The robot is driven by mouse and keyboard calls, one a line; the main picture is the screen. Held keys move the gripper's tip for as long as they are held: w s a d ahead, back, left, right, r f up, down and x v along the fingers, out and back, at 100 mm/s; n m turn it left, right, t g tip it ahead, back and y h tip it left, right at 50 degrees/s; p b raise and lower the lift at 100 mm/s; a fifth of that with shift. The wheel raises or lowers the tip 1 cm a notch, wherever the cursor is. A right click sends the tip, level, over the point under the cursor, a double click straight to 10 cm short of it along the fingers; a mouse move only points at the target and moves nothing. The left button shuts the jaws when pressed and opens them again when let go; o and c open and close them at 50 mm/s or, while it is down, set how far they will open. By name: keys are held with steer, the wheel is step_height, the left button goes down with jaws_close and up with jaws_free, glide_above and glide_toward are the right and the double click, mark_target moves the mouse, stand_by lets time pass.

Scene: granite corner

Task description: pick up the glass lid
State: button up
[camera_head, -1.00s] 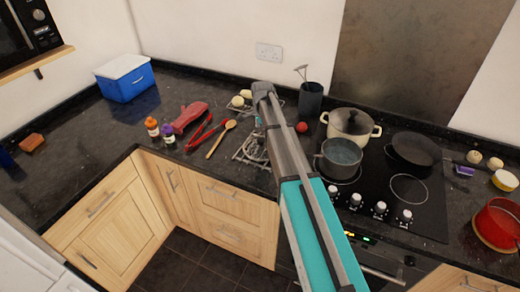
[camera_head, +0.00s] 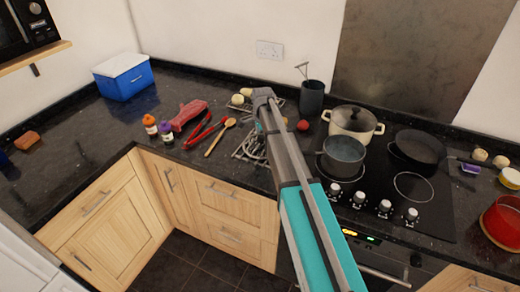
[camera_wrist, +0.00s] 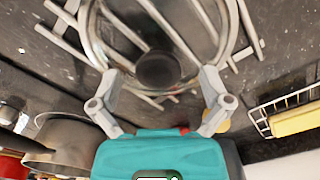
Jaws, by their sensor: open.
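The glass lid (camera_wrist: 92,40) shows in the wrist view as a clear round disc with a rim and a dark knob (camera_wrist: 158,68) at its middle. It lies over a wire rack (camera_wrist: 62,42). My gripper (camera_wrist: 159,84) is open and empty, one finger on each side of the knob in the picture. The fingertips overlap the lid's near rim; I cannot tell whether they touch it. In the head view my arm hides the lid and most of the gripper, and part of the rack (camera_head: 249,148) shows beside the arm.
A wooden spoon (camera_head: 217,142) and red tongs (camera_head: 205,130) lie left. A wire basket (camera_wrist: 262,122) holds a yellow block (camera_wrist: 296,121).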

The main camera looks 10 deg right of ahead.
steer(key=shift+f, duration=0.45)
stand_by(0.3)
jaws_close()
stand_by(0.4)
